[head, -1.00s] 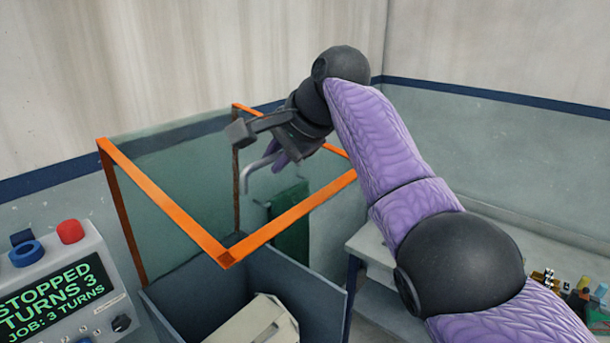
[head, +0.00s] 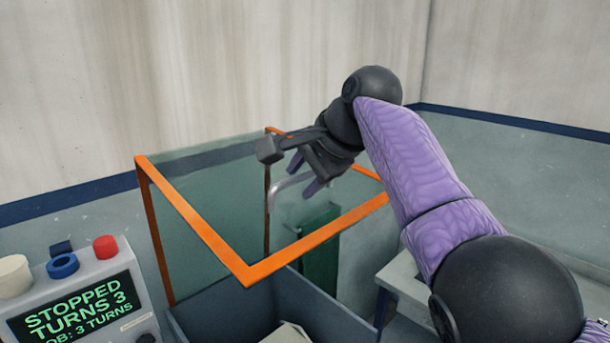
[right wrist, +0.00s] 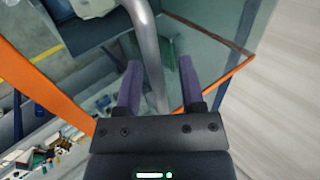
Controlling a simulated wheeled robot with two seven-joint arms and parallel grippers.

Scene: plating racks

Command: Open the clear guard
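The clear guard (head: 205,205) is a see-through box with orange edges, standing over a blue-grey tub; it looks closed. A bent grey metal handle (head: 282,190) shows at its far side, and it also shows in the right wrist view (right wrist: 148,45). My right gripper (head: 306,177) is at the handle, above the guard's back right part. Its two purple fingers are apart. In the right wrist view, the bar runs between the open fingers (right wrist: 158,82); I cannot tell whether they touch it. My left gripper is not in view.
A control box (head: 120,270) at lower left has a red button (head: 105,246), a blue knob and a screen reading STOPPED, TURNS 3. The blue-grey tub (head: 325,298) holds pale objects. A bench with small loose parts (right wrist: 55,150) shows in the right wrist view.

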